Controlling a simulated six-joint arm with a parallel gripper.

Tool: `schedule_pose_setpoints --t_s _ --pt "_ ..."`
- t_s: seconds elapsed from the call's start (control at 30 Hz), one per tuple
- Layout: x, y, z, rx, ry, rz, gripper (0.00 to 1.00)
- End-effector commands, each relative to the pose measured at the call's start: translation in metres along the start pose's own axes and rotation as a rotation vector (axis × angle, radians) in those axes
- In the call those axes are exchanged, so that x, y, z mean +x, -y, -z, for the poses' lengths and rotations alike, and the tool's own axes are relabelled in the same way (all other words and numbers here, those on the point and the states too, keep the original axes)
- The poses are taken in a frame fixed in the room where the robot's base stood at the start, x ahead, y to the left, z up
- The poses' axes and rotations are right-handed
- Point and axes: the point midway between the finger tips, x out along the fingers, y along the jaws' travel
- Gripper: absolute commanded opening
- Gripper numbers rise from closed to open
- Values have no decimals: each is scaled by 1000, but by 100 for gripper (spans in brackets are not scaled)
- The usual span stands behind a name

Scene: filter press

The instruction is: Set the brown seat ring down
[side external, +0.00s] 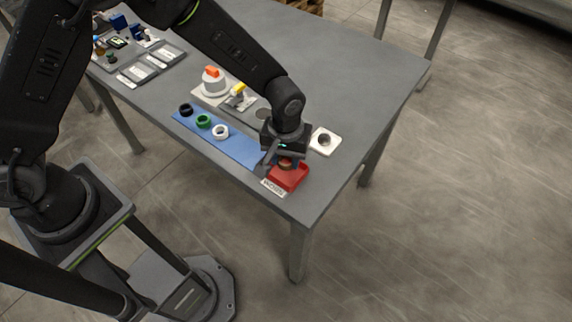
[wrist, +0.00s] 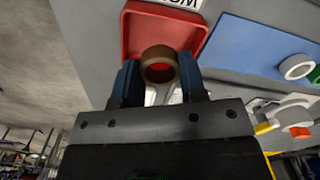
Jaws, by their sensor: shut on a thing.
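The brown seat ring (wrist: 159,66) is held between the two fingers of my gripper (wrist: 160,84) in the wrist view. In the side external view my gripper (side external: 284,160) is over the red tray (side external: 290,178) at the table's front right corner, and the ring (side external: 285,163) shows only in part under it. The red tray (wrist: 138,25) also lies behind the ring in the wrist view. I cannot tell whether the ring touches the tray.
A blue mat (side external: 236,150) left of my gripper carries a black ring (side external: 186,110), a green ring (side external: 204,121) and a white ring (side external: 220,131). A white block with a round hole (side external: 323,141) lies behind right. A white device with an orange knob (side external: 213,80) stands farther back. The right tabletop is clear.

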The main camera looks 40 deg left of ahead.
Motion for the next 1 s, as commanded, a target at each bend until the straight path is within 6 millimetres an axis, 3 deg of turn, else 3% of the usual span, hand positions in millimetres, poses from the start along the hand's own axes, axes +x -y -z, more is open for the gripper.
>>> schedule_pose_setpoints --t_s 0.3,0.7,0.73,0.83,1.0 --pt "37 0 0 -1 1 1 16" --pt "43 0 0 0 0 0 16" --pt "42 0 0 0 -1 -1 41" --pt "42 0 0 0 -1 -1 49" --pt "41 0 0 0 -1 -1 49"
